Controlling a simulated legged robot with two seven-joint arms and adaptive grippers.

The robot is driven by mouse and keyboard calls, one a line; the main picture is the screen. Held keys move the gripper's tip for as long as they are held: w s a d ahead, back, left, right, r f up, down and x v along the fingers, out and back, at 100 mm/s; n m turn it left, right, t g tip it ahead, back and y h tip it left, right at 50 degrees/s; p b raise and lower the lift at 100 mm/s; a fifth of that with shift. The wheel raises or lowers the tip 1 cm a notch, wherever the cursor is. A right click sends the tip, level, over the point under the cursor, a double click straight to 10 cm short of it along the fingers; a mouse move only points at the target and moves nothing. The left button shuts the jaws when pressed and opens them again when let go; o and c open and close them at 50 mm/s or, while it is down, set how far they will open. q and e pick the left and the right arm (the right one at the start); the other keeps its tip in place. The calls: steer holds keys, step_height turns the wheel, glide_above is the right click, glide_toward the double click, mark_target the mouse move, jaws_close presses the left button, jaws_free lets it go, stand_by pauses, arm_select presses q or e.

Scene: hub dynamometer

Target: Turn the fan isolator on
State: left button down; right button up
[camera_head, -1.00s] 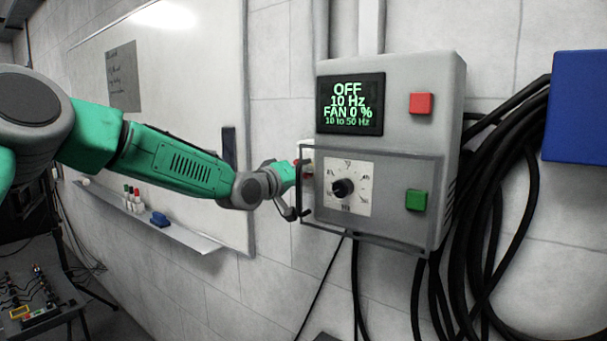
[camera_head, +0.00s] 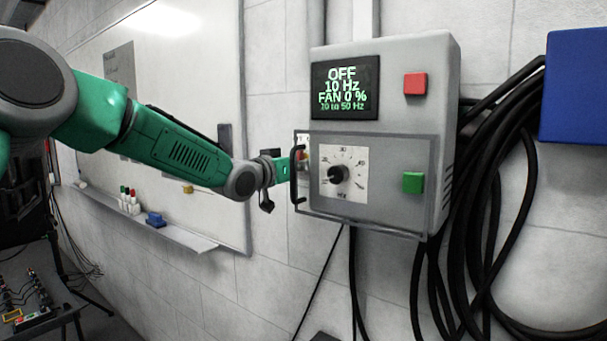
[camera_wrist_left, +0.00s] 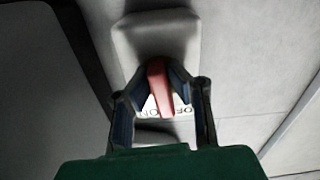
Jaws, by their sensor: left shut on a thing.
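The fan isolator shows in the left wrist view as a grey housing (camera_wrist_left: 150,36) with a red handle (camera_wrist_left: 158,88) over a white label, on which part of OFF and ON can be read. My left gripper (camera_wrist_left: 160,76) is shut on the red handle, one finger on each side. In the head view my left gripper (camera_head: 284,170) is at the left edge of the control box, partly behind the black bar handle of its guard. A bit of the isolator's red (camera_head: 302,156) shows there; the rest is hidden. My right gripper is not in view.
The grey control box (camera_head: 440,110) has a display (camera_head: 345,88) reading OFF, 10 Hz, FAN 0 %. Black cables (camera_head: 490,200) hang at right.

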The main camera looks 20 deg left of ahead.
arm_select(q)
steer(key=m+b, duration=0.1)
steer(key=m, duration=0.1)
steer(key=r+m, duration=0.1)
steer(key=m, duration=0.1)
steer(key=shift+a+m+b, duration=0.1)
steer(key=shift+m+b, duration=0.2)
steer(key=shift+b, duration=0.1)
steer(key=m+b, duration=0.2)
steer(key=m, duration=0.3)
steer(key=shift+f, duration=0.1)
steer(key=shift+m, duration=0.4)
steer(key=c, duration=1.5)
jaws_free()
steer(key=shift+s, duration=0.1)
steer(key=shift+c, duration=0.2)
steer(key=shift+s, duration=0.4)
steer(key=shift+w+f, duration=0.1)
steer(key=shift+w, duration=0.1)
steer(key=shift+s+f, duration=0.1)
steer(key=v, duration=1.2)
